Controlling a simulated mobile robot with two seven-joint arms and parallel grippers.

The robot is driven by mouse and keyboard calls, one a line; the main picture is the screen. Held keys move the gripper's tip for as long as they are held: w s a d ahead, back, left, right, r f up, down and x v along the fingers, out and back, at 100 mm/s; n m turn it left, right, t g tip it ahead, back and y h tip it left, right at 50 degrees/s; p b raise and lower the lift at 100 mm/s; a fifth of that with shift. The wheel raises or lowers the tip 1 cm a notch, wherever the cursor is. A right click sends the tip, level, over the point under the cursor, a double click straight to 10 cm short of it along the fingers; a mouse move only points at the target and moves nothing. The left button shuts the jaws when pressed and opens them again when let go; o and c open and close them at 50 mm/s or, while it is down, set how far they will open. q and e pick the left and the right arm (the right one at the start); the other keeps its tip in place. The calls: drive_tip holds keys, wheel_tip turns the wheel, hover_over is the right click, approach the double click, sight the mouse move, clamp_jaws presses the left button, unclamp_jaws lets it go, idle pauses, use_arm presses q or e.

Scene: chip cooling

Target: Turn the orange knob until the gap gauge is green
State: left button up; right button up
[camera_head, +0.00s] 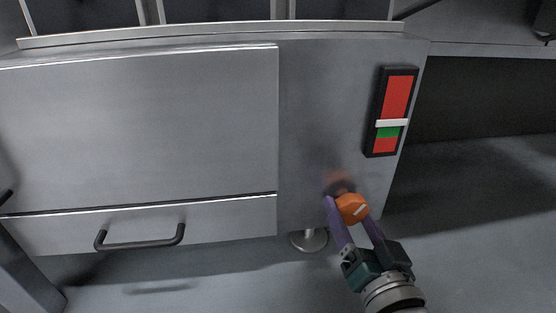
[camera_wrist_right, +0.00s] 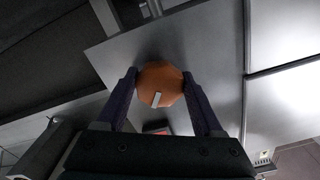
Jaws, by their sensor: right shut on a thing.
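The orange knob (camera_head: 352,208) is on the lower right of the grey metal front panel, with a white mark on its face. In the right wrist view the knob (camera_wrist_right: 161,88) sits between the two purple fingers. My right gripper (camera_head: 351,207) is shut on the knob from the front. The gap gauge (camera_head: 393,91) is an upright bar on the panel's upper right, red with a narrow green band. Its white pointer (camera_head: 391,123) lies at the upper edge of the green band, with red above it. My left gripper is not in view.
A large panel (camera_head: 140,130) and a drawer with a dark handle (camera_head: 140,243) fill the left of the machine front. A round foot (camera_head: 308,240) stands on the floor below the knob. Open floor (camera_head: 480,240) lies to the right.

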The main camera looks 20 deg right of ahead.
drive_tip(key=m, duration=0.5)
drive_tip(key=shift+a+r+m, duration=0.1)
drive_tip(key=shift+m, duration=0.2)
drive_tip(key=m, duration=0.3)
drive_tip(key=shift+r, duration=0.1)
drive_tip(key=shift+m, duration=0.7)
drive_tip(key=o, duration=1.4)
